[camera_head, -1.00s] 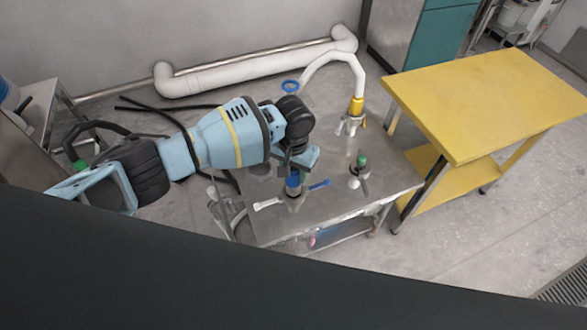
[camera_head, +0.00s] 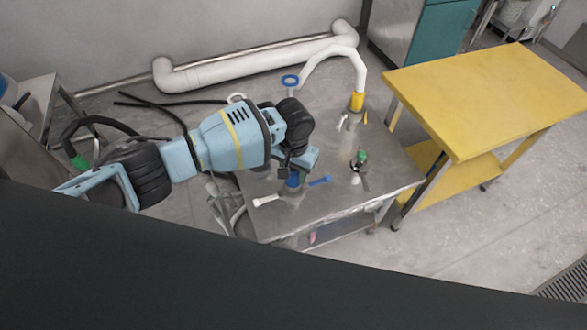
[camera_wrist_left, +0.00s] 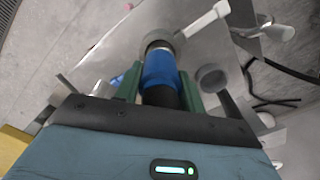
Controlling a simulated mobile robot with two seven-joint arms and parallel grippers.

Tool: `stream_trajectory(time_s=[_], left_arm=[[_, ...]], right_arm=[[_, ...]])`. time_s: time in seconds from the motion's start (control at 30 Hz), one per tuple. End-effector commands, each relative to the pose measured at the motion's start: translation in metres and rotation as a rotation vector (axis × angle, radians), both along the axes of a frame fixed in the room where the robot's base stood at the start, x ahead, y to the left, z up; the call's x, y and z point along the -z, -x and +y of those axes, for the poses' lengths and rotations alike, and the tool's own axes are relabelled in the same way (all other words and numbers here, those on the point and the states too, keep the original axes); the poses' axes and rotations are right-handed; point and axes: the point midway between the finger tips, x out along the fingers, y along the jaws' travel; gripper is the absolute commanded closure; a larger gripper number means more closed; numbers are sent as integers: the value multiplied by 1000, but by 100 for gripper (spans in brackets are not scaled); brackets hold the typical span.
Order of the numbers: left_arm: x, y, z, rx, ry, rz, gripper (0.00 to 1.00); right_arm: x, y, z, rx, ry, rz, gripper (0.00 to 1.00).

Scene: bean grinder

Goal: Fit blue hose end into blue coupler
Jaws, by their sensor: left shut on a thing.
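My left gripper (camera_head: 292,169) is shut on the blue hose end (camera_head: 293,180), above the steel table. In the left wrist view the fingers (camera_wrist_left: 160,93) hold the black part behind the blue hose end (camera_wrist_left: 160,70). The front of the blue end is at the metal mouth of the blue coupler (camera_wrist_left: 158,45), in line with it. I cannot tell how deep it sits. The coupler carries a white lever (camera_head: 265,200) and a blue lever (camera_head: 320,181). The coupler's body is mostly hidden in the head view. My right gripper is not in view.
A white hose with a yellow end (camera_head: 357,101) stands at the back of the steel table (camera_head: 345,205). A green-topped fitting (camera_head: 361,156) stands to the right. A blue ring (camera_head: 291,80) is behind my gripper. A yellow table (camera_head: 480,95) is at right.

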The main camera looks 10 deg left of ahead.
Motion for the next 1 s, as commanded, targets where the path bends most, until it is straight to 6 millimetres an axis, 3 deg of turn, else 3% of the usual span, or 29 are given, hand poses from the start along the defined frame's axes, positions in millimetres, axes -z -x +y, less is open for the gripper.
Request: stream_trajectory(time_s=[0.97,1.0], left_arm=[[20,0,-1,0,2,-1,98],[20,-1,0,0,1,-2,58]], right_arm=[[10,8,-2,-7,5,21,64],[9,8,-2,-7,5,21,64]])
